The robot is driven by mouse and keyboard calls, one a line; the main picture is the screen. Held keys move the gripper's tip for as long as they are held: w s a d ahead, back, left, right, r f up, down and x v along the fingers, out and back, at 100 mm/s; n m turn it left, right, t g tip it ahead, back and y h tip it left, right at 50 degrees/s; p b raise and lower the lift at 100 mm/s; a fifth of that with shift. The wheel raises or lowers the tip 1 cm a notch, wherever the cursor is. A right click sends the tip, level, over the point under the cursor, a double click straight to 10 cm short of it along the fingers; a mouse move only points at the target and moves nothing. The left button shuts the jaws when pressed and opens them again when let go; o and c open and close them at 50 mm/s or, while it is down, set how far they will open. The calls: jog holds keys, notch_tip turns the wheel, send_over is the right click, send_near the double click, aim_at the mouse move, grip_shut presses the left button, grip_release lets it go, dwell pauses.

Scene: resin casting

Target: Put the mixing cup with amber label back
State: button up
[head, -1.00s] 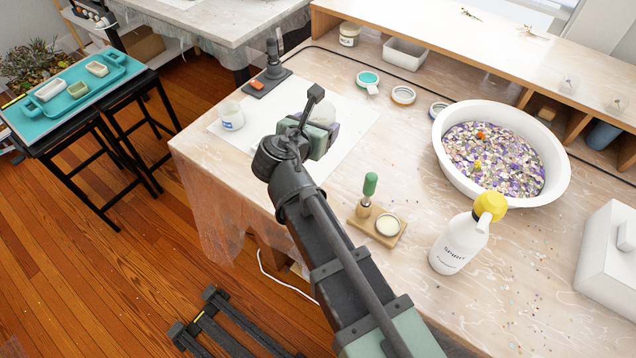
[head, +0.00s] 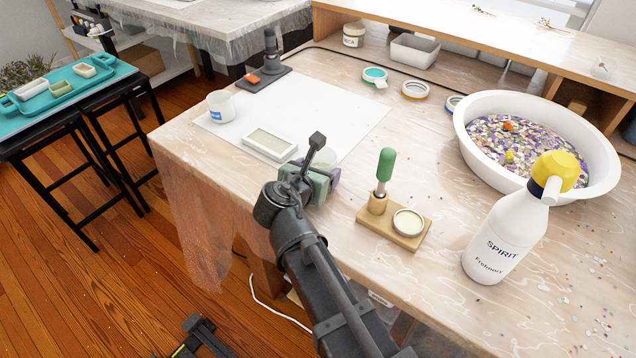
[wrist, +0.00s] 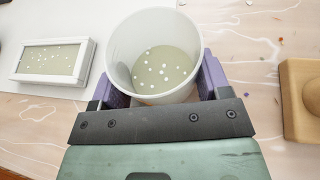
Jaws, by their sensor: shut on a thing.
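A translucent white mixing cup (wrist: 152,38) is held upright between the purple finger pads of my gripper (wrist: 158,88) in the wrist view. Its bottom is pale greenish with several white specks. No amber label shows from this side. In the head view my gripper (head: 322,182) is over the front part of the worktable, right of the white rectangular frame, and it hides most of the held cup. Another white cup with a blue label (head: 220,106) stands at the left of the white sheet.
The white frame (head: 271,143) with a pale greenish fill lies on the white sheet (head: 345,112). A wooden stand (head: 404,237) with a green-handled tool, a spirit bottle (head: 505,235) and a large basin (head: 597,150) are to the right. Tape rolls lie behind.

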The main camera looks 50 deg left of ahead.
jog(key=shift+r, duration=0.1)
jog(key=o, duration=1)
jog(key=shift+c, duration=0.2)
jog(key=shift+s+d+r+p, duration=0.1)
jog(key=shift+s+r+p, duration=0.1)
jog(key=shift+p, duration=0.2)
jog(key=p+v, duration=0.4)
jog(key=v, duration=0.7)
jog(key=shift+s+d, duration=0.1)
jog(key=shift+s, duration=0.15)
